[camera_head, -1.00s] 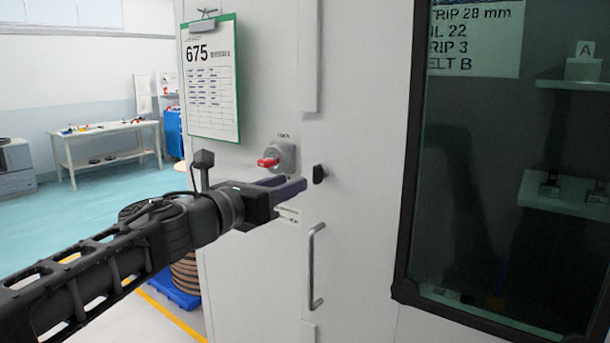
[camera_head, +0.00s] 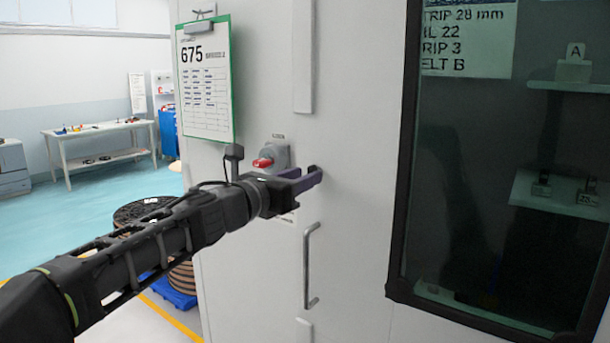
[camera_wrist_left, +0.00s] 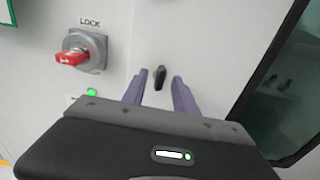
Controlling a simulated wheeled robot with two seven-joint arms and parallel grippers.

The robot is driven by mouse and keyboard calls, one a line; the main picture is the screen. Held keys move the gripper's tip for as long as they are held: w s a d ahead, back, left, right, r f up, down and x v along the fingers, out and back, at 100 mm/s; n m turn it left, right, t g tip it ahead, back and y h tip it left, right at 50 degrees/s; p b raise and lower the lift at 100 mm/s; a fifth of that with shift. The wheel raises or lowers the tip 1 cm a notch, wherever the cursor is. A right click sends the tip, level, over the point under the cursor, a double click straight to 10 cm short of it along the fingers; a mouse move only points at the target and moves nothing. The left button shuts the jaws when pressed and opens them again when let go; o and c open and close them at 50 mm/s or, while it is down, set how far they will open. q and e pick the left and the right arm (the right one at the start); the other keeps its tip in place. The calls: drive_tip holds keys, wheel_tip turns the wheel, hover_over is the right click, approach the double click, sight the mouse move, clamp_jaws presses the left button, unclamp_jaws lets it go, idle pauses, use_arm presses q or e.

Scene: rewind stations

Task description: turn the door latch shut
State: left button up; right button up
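The door latch (camera_wrist_left: 160,78) is a small black knob on the light grey cabinet door. In the left wrist view it stands between the two purple fingers of my left gripper (camera_wrist_left: 163,88), which are open and apart from it on both sides. In the head view my left gripper (camera_head: 313,174) reaches the door from the left. There its fingers mostly hide the latch, and I cannot tell if any dark part there is the latch. My right gripper is not in view.
A red-handled lock switch (camera_head: 264,162), also in the left wrist view (camera_wrist_left: 72,57), is just left of the latch. A vertical door handle (camera_head: 309,266) is below. A dark window (camera_head: 470,170) fills the right. A clipboard (camera_head: 206,90) hangs above.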

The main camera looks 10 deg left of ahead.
use_arm(q)
drive_tip(key=shift+w+d, duration=0.25)
drive_tip(key=shift+w, duration=0.3)
clamp_jaws()
